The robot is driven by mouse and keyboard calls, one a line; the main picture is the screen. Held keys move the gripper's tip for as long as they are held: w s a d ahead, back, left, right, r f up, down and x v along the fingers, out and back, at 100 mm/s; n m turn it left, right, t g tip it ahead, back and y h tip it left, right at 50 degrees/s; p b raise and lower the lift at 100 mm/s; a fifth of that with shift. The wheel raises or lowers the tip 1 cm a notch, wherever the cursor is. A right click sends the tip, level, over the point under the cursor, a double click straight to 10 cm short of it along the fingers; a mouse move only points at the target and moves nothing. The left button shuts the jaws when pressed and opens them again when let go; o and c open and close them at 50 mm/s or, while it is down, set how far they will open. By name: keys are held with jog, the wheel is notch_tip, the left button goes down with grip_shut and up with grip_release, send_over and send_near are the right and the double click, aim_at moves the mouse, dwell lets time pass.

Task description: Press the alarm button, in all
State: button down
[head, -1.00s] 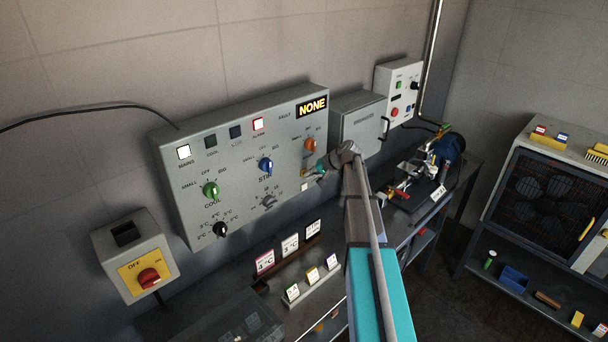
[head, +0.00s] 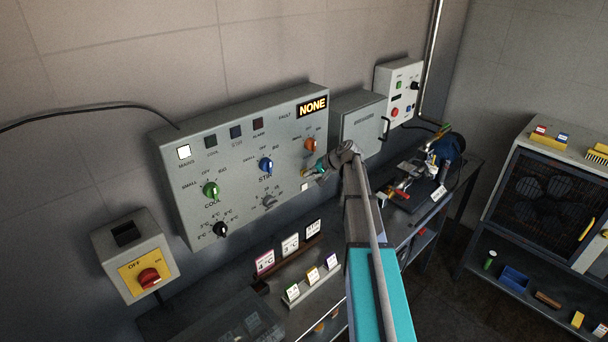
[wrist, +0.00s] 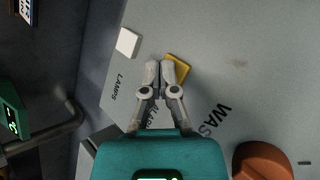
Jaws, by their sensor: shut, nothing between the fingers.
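The alarm button is the yellow square button (wrist: 180,66) on the grey control panel (head: 240,128). Its label is partly hidden behind my fingers in the wrist view. My gripper (wrist: 161,66) is shut and empty, with its fingertips over the button's left part. I cannot tell whether they touch it. In the head view my gripper (head: 311,174) is at the panel's lower right. The alarm lamp (head: 258,124) on the panel is dark. The fault display (head: 312,107) reads NONE.
A white lamps button (wrist: 127,42) sits close to the fingertips. The orange wash knob (wrist: 262,162) is on the other side. A grey cabinet (head: 358,123) stands right of the panel. Cards on stands (head: 290,247) are on the bench below.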

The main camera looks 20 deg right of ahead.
jog(key=shift+s+d, duration=0.25)
jog(key=shift+s, duration=0.4)
jog(key=shift+s, duration=0.1)
jog(key=shift+s+d, duration=0.3)
jog(key=shift+s, duration=0.45)
jog(key=shift+s+d, duration=0.25)
jog(key=shift+s, duration=0.5)
jog(key=shift+s+d, duration=0.3)
jog(key=shift+s, duration=0.45)
jog(key=shift+a, duration=0.1)
jog(key=s+a+f+n+g+h, duration=0.3)
jog(key=s+a, duration=0.9)
jog(key=s+a+f+n+g+h, duration=0.3)
jog(key=s+a+n+g, duration=0.1)
jog(key=s+a, duration=0.8)
jog(key=shift+f+h, duration=0.25)
jog(key=shift+h, duration=0.05)
jog(key=shift+a, duration=0.1)
